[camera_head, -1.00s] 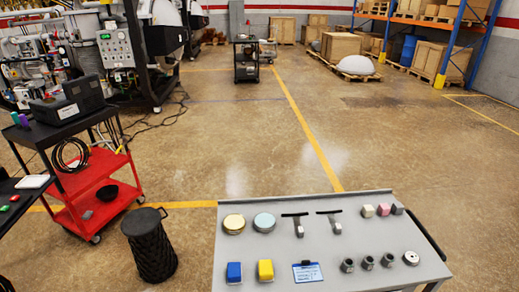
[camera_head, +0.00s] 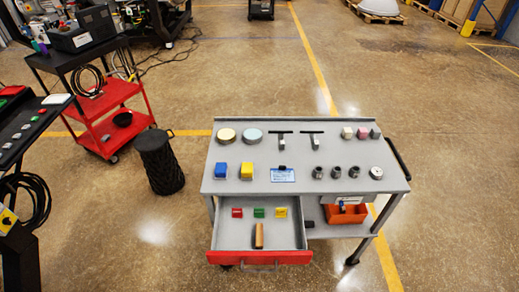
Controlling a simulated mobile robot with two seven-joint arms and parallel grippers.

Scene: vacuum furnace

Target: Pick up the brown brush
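A brown brush (camera_head: 259,236) with a dark edge stands or lies in the open drawer (camera_head: 228,242) of the grey cart, near the drawer's front. The drawer has a red front with a grey handle. Neither of my grippers is in view.
The grey cart top (camera_head: 232,135) carries round tins, T-handled tools, blocks, a blue card and several metal parts. An orange bin (camera_head: 345,215) sits on its lower shelf. A black bin (camera_head: 160,163) and red cart (camera_head: 108,135) stand left. Floor on the right is clear.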

